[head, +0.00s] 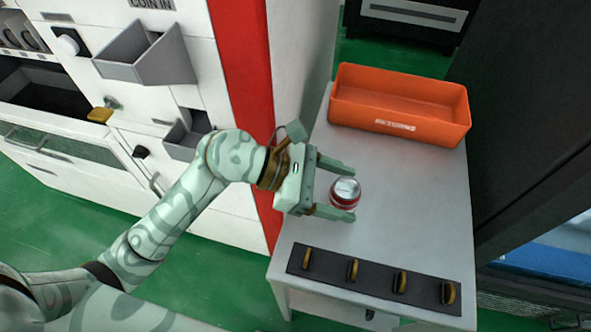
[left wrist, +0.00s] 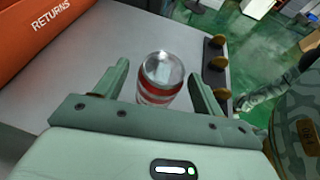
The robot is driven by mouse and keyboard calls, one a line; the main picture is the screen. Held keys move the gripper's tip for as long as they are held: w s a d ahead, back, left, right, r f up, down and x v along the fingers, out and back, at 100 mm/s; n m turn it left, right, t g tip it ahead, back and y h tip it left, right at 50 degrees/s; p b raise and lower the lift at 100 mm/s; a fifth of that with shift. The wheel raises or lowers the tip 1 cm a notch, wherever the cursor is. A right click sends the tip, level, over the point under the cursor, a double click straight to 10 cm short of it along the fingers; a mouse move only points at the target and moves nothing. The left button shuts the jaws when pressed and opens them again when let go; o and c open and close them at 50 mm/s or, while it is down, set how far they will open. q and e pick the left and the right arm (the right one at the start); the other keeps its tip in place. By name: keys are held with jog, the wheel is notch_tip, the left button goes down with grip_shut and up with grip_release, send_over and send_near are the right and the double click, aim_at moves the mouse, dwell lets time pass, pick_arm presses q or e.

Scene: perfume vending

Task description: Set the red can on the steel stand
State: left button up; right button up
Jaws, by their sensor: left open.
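The red can (head: 345,192) has a silver top and a red-and-white side. It stands upright on the pale grey top of a table-like stand (head: 410,200), which may be the steel stand. My left gripper (head: 351,193) is open, with one finger on each side of the can. In the left wrist view the can (left wrist: 160,80) sits between the fingertips, with a gap showing on both sides. The palm is behind the can and apart from it. My right gripper is not in view.
An orange returns bin (head: 400,105) stands at the far end of the top. A dark strip with several brass hooks (head: 375,279) lies along the near edge. A white vending machine (head: 150,90) with a red stripe stands to the left. The top right of the can is clear.

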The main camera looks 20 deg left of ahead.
pick_arm(q)
jog(key=p+v, duration=0.1)
jog(key=v, duration=1)
jog(key=shift+a, duration=0.1)
